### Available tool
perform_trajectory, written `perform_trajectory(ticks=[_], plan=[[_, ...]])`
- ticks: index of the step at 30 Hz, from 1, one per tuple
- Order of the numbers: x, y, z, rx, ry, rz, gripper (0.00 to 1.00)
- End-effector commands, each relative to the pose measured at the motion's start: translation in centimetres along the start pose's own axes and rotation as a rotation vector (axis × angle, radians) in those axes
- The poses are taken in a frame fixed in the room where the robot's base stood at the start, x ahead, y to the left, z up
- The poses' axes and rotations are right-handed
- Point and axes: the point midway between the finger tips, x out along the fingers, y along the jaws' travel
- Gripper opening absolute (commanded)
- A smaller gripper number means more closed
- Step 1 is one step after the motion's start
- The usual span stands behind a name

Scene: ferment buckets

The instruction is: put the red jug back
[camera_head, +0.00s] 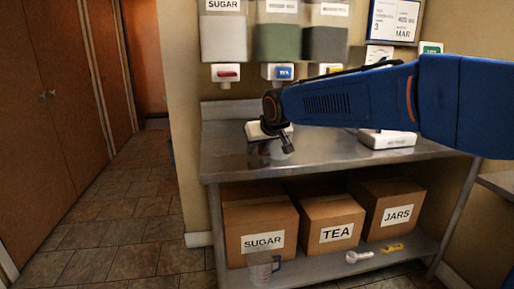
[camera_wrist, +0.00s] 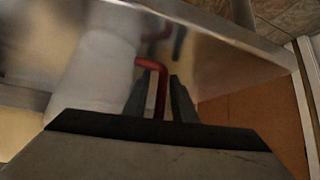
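The red jug is a clear, whitish measuring jug with a red handle. In the wrist view its pale body (camera_wrist: 92,75) is left of the fingers, and its red handle (camera_wrist: 150,64) runs down between them. My gripper (camera_wrist: 163,85) is closed on that handle. In the head view my gripper (camera_head: 287,143) is over the left part of the steel counter (camera_head: 330,150), with the see-through jug (camera_head: 259,158) faint beside it. I cannot tell whether the jug touches the counter. Three dispensers hang on the wall, with red (camera_head: 227,73), blue (camera_head: 284,72) and yellow (camera_head: 331,69) spouts.
A blue-handled jug (camera_head: 262,268) stands on the lower shelf (camera_head: 320,271), before the boxes labelled SUGAR (camera_head: 262,222), TEA (camera_head: 333,213) and JARS (camera_head: 393,196). A white scale (camera_head: 387,140) sits on the counter, right of my gripper. The tiled floor (camera_head: 125,225) at left is clear.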

Motion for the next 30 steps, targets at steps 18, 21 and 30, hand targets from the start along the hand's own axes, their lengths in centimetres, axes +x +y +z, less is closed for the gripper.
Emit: perform_trajectory(ticks=[18,21,30], plan=[[-3.5,0.0,-0.3,0.0,0.004,0.0,0.28],[-5.5,0.0,-0.3,0.0,0.004,0.0,0.28],[-10.5,0.0,-0.2,0.0,0.002,0.0,0.28]])
